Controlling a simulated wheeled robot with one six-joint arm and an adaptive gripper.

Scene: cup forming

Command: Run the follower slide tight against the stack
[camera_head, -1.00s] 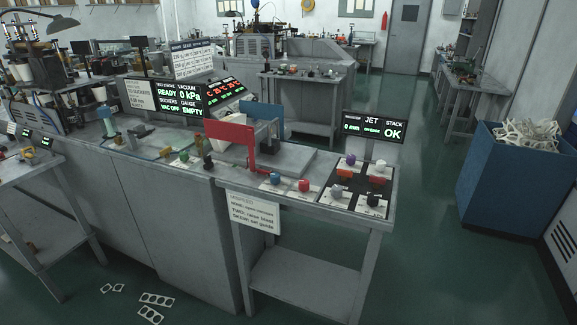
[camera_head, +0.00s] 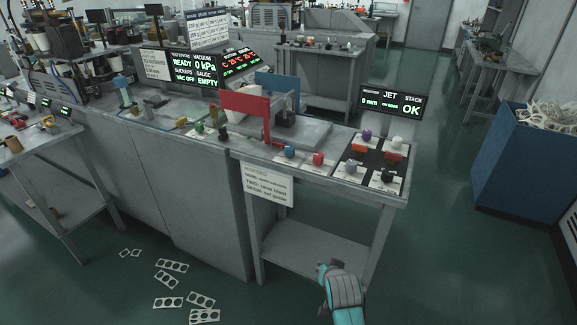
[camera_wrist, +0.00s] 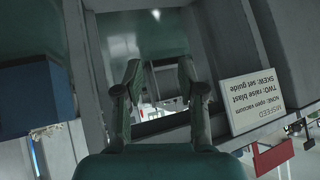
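A red upright plate (camera_head: 245,106) on a post stands at the left of the feeder bench. A blue upright plate (camera_head: 279,86) stands behind it, with a pale stack (camera_head: 284,103) partly hidden between them. I cannot tell which part is the follower slide, nor whether it touches the stack. My gripper (camera_wrist: 160,82) is open and empty in the wrist view, its two fingers apart below bench height. The red plate shows upside down at the wrist view's lower right (camera_wrist: 272,158). In the head view my teal and grey wrist is low in front of the bench; its fingertips are not clear.
The bench (camera_head: 300,172) carries coloured knobs and a dark panel (camera_head: 368,168). A JET STACK screen (camera_head: 391,102) reads 0 mm and OK. A notice (camera_head: 266,184) hangs on the front edge. A blue bin (camera_head: 515,165) stands right. Scrap strips (camera_head: 170,265) lie on the floor.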

